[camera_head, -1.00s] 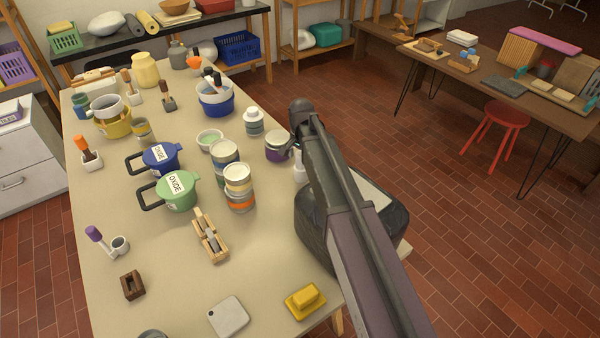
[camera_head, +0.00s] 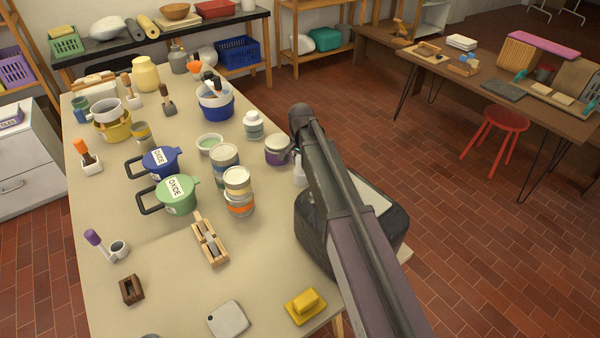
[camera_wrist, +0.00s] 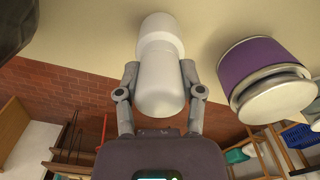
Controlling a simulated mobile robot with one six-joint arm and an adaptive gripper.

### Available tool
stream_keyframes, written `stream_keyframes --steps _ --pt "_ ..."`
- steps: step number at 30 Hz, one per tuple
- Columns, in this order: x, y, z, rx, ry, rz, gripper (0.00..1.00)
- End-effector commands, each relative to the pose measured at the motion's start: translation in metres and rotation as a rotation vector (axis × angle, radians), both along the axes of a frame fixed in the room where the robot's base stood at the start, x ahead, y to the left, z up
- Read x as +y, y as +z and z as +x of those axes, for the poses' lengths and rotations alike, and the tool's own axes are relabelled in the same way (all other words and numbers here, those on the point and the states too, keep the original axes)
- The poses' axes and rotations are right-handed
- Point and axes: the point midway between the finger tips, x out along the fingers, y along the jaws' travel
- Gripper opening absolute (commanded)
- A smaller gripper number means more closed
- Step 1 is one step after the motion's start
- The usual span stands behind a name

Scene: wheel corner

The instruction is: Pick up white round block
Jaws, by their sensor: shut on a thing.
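The white round block (camera_wrist: 160,80) fills the middle of the wrist view. It is smooth, with a narrower waist between two rounded parts. My gripper (camera_wrist: 160,72) is shut on it, one grey finger on each side. In the head view a small part of the white block (camera_head: 300,175) shows at the left edge of my arm, near the table's right side. My arm hides most of my gripper there. I cannot tell whether the block touches the table.
A purple tin with a pale lid (camera_wrist: 268,75) stands close beside the block; it also shows in the head view (camera_head: 277,150). Stacked tins (camera_head: 238,190) and a white-and-grey jar (camera_head: 253,125) stand nearby on the table (camera_head: 270,245). Bare tabletop lies towards the front.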

Motion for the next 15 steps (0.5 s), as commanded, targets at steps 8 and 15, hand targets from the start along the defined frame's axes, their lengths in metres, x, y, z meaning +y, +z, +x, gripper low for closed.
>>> stream_keyframes --steps 8,15 --pt "-0.0001 -0.0001 0.0002 0.000 0.000 0.000 0.00" --pt "-0.0001 0.0035 0.0002 0.000 0.000 0.000 0.00"
